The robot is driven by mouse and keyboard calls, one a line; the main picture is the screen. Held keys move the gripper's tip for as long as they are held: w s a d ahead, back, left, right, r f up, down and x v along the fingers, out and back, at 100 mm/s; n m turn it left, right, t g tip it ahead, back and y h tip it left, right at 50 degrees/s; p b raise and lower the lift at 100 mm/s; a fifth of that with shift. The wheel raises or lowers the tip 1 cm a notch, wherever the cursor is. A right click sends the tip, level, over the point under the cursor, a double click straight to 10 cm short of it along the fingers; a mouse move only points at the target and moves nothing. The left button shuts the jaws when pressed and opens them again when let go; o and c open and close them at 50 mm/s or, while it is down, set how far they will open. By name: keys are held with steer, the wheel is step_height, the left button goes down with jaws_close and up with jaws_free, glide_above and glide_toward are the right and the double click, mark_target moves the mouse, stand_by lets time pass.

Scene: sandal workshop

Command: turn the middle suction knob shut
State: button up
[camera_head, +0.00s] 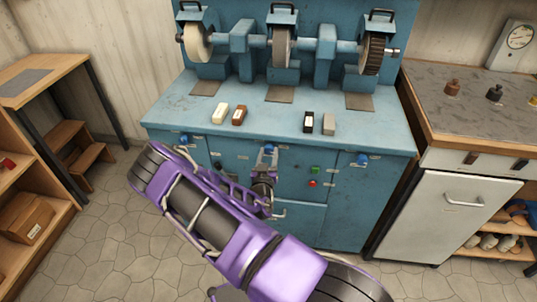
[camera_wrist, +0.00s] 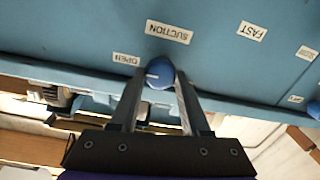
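The middle suction knob (camera_wrist: 160,72) is blue and round, with a short white mark on its left side in the wrist view. It sits on the blue front of the grinding machine, and it also shows in the head view (camera_head: 268,149). A SUCTION label (camera_wrist: 169,32) is beside it, and an OPEN label (camera_wrist: 126,59) is to its left. My gripper (camera_wrist: 161,85) has one finger on each side of the knob. The fingertips are very close to its sides. I cannot tell whether they press on it. My gripper is partly visible at the machine front in the head view (camera_head: 266,166).
Two other blue knobs sit on the machine front, left (camera_head: 184,139) and right (camera_head: 362,159). Green (camera_head: 314,169) and red (camera_head: 312,183) buttons are to the right of my gripper. Small blocks lie on the machine top. A side bench (camera_head: 465,110) is at right; shelves stand at left.

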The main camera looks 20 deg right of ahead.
jaws_close()
steer(key=shift+f+n+b, duration=0.1)
steer(key=shift+n+b, duration=0.3)
steer(key=shift+f+n+b, duration=0.15)
steer(key=shift+n+b, duration=0.75)
steer(key=n+b, duration=0.3)
steer(key=n, duration=0.2)
steer(key=shift+a+b, duration=0.1)
steer(key=shift+b, duration=0.3)
steer(key=n+b, duration=0.2)
steer(key=n, duration=0.3)
steer(key=shift+n, duration=0.3)
steer(key=shift+n+g, duration=0.3)
steer(key=shift+n, duration=1.9)
